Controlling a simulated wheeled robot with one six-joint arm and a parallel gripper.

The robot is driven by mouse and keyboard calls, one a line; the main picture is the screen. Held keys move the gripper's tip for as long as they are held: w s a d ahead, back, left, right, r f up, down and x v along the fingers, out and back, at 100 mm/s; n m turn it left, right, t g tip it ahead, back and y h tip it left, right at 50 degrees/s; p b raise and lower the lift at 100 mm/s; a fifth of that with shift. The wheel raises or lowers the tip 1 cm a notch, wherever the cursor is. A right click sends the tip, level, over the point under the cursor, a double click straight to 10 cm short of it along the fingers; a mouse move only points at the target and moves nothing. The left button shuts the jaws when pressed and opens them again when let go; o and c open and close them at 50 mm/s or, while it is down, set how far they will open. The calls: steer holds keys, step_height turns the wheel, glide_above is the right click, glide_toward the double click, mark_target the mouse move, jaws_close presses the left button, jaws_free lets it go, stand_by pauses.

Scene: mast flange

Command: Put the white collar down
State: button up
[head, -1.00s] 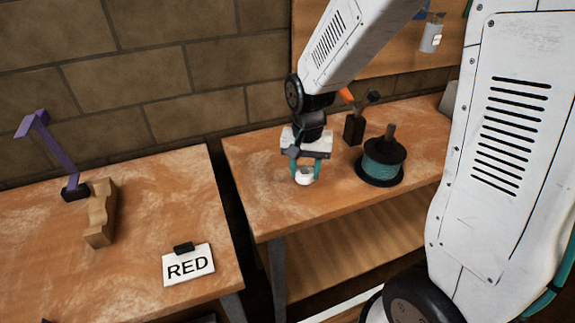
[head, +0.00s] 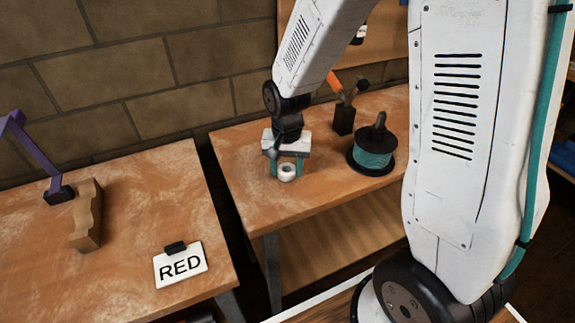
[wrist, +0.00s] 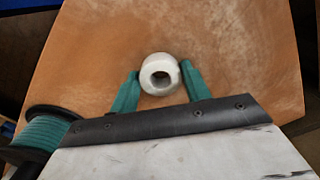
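The white collar (head: 287,172) is a small round ring with a dark hole, which also faces the camera in the wrist view (wrist: 160,74). My gripper (head: 287,168) points down over the right-hand bench, with its two teal fingers on either side of the collar. In the wrist view the fingertips (wrist: 160,72) close in on the collar's left and right sides. The collar is at or just above the bench top (head: 240,190); I cannot tell whether it touches.
A teal spool (head: 374,158) stands on the same bench, right of my gripper, with a dark block (head: 344,120) behind it. The left bench (head: 130,200) holds a RED sign (head: 181,265), a wooden piece (head: 87,215) and a purple arm-like object (head: 35,150). Bench left of the collar is bare.

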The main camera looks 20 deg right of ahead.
steer(key=shift+o, duration=0.9)
step_height(320, 180, up, 13)
steer(key=s+d+r+n, duration=0.1)
steer(key=s+r+n, duration=0.2)
steer(key=s, duration=0.8)
steer(key=s+d+r+n+t, duration=0.1)
steer(key=s+r, duration=0.4)
steer(key=s, duration=0.6)
steer(key=shift+d+r+n, duration=0.3)
steer(key=shift+d+n, duration=0.4)
steer(key=shift+n, duration=0.3)
